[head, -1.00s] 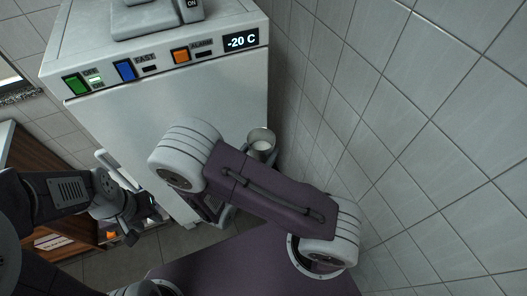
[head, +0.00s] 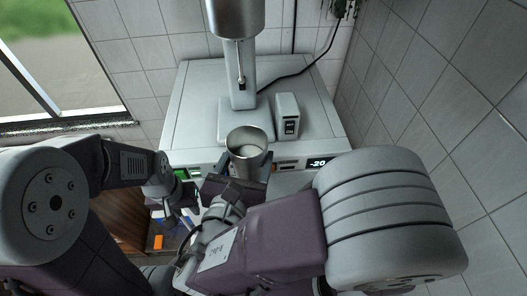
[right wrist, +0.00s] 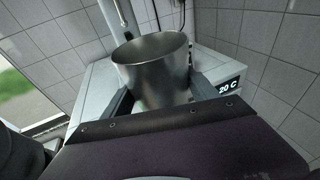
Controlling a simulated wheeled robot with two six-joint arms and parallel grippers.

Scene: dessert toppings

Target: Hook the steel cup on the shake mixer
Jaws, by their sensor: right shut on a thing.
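The steel cup (head: 247,143) is upright, with something whitish inside. My right gripper (head: 246,166) is shut on it and holds it in front of the freezer's top front edge. In the right wrist view the cup (right wrist: 155,70) sits between the two dark fingers, its rim open upward. The shake mixer (head: 237,18) stands on the freezer top, with a steel head, a thin spindle and a pale base (head: 245,117). The cup is apart from the mixer, in front of and below its spindle. My left gripper (head: 178,208) is low at the left, its fingers too small to judge.
The white freezer (head: 190,95) has coloured switches and a display along its front edge. A small white switch box (head: 287,112) is right of the mixer base, and a black cable (head: 315,65) runs behind. Tiled walls close in at the back and right; a window is at the left.

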